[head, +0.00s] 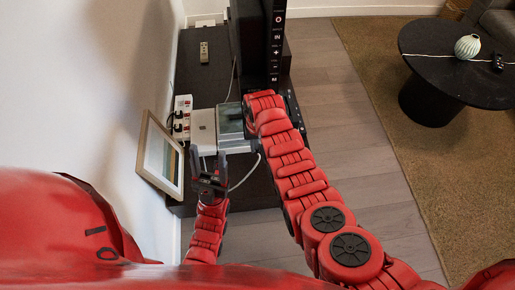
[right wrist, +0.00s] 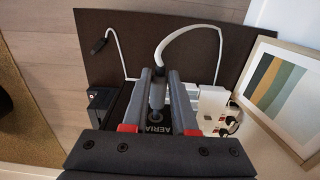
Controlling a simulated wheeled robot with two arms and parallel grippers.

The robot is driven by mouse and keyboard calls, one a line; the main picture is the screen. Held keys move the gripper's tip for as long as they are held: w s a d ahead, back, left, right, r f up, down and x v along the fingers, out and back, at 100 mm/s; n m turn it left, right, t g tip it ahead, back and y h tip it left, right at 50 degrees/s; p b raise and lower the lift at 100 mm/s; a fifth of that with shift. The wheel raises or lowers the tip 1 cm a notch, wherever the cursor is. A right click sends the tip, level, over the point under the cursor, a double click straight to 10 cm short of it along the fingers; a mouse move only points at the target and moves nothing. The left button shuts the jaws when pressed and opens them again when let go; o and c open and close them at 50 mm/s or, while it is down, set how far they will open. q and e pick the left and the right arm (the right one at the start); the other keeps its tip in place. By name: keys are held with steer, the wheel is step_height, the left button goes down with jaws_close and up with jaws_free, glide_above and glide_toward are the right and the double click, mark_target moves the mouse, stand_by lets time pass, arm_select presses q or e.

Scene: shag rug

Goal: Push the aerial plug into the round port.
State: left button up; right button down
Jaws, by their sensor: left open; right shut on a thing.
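In the right wrist view, my right gripper (right wrist: 161,74) is shut on the grey aerial plug (right wrist: 157,93), whose white cable (right wrist: 190,33) arches away beyond the fingertips. The plug is close to a black surface with a white label (right wrist: 155,131) reading "AERIA", partly cut off by my gripper. In the head view, my right gripper (head: 240,145) is beside the grey-green box, with the plug not clearly visible. My left gripper (head: 209,178) is open and empty, lower left of it.
A tall black panel with button markings (head: 277,45) stands on the dark cabinet (head: 205,78). A power strip (head: 182,118), white box (head: 203,127) and leaning picture frame (head: 161,156) are at the left. A loose black-ended cable (right wrist: 99,44) lies on the cabinet.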

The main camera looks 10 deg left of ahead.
steer(key=shift+w+a+b, duration=0.25)
steer(key=shift+w+b, duration=0.6)
steer(key=shift+b, duration=0.7)
steer(key=c, duration=0.6)
jaws_free()
steer(key=shift+r, duration=0.1)
step_height(320, 180, up, 10)
steer(key=r, duration=0.1)
step_height(320, 180, up, 6)
steer(key=p, duration=0.6)
glide_above(257, 145)
steer(key=shift+r, duration=0.1)
steer(key=shift+s, duration=0.1)
